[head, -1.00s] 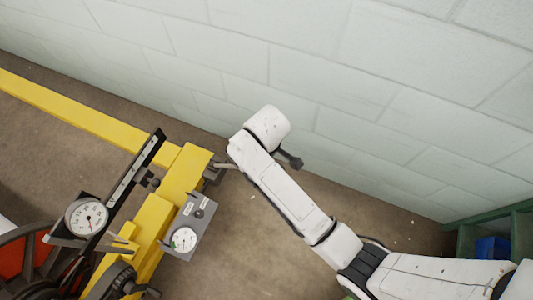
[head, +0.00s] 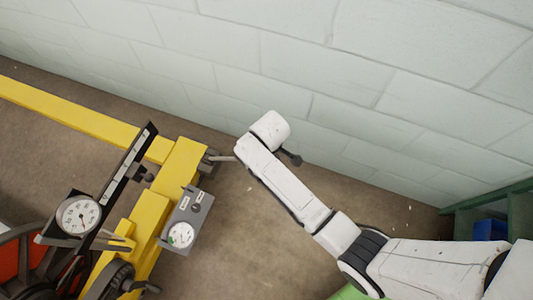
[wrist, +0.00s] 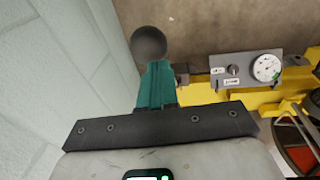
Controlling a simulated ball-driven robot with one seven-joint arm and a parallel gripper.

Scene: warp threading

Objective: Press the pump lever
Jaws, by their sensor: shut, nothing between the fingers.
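The pump lever shows in the head view as a thin grey rod (head: 224,158) sticking out from a dark bracket at the end of the yellow beam. Its far part is hidden behind my white arm. In the wrist view a black ball knob (wrist: 149,42), apparently the lever's end, stands just beyond my teal fingertips. My gripper (wrist: 155,82) is shut and empty, with the knob right above it in that picture. I cannot tell whether they touch. In the head view my fingers are hidden under the arm's end.
A grey gauge box (head: 187,220) is fixed to the yellow beam (head: 180,172) and also shows in the wrist view (wrist: 247,70). Another dial (head: 78,215) sits further left. A pale block wall (head: 370,80) runs close behind my arm. A green shelf with a blue bin (head: 490,230) stands right.

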